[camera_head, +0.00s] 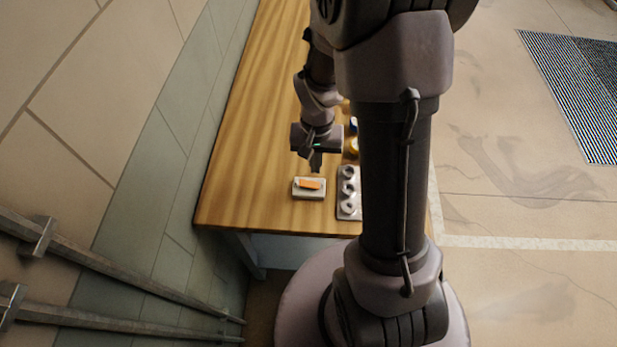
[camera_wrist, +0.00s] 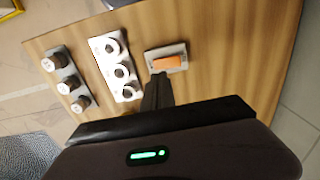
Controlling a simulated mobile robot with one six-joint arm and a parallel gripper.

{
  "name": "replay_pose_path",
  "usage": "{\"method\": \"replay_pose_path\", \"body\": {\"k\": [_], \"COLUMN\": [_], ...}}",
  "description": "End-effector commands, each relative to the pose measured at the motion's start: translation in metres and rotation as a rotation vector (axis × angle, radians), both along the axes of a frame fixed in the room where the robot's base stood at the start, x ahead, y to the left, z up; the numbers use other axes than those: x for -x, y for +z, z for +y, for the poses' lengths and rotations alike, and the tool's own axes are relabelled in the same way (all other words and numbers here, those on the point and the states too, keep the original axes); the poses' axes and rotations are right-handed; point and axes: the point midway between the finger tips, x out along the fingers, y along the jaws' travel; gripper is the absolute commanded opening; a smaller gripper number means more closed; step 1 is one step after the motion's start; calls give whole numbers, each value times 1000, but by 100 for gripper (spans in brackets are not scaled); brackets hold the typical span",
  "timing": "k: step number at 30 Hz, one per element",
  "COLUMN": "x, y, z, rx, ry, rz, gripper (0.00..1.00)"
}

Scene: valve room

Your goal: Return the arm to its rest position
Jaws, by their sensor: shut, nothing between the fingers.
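My gripper (camera_head: 315,163) is above the wooden table, near a small light-grey block with an orange top (camera_head: 309,187). In the wrist view my gripper (camera_wrist: 158,82) shows as dark fingers close together, with nothing held between them. Its fingertips appear just beside the near edge of the orange-topped block (camera_wrist: 167,61); whether they touch it I cannot tell. My arm reaches over the table and hides part of it in the head view.
The wooden table (camera_head: 240,130) has clear room at left. A pale plate with three rings (camera_wrist: 119,69) lies beside the block. A grey holder with three knobs (camera_wrist: 64,79) is farther left in the wrist view. Metal rails (camera_head: 110,270) run along the wall; a floor grate (camera_head: 575,85) is at right.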

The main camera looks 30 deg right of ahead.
Motion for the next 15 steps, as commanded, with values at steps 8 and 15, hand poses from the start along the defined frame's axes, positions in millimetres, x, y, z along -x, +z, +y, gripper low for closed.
{"method": "replay_pose_path", "body": {"k": [8, 15], "x": [0, -3], "y": [0, 25], "z": [0, 16], "rx": [0, 7], "ry": [0, 19], "rz": [0, -70], "gripper": [0, 0]}}
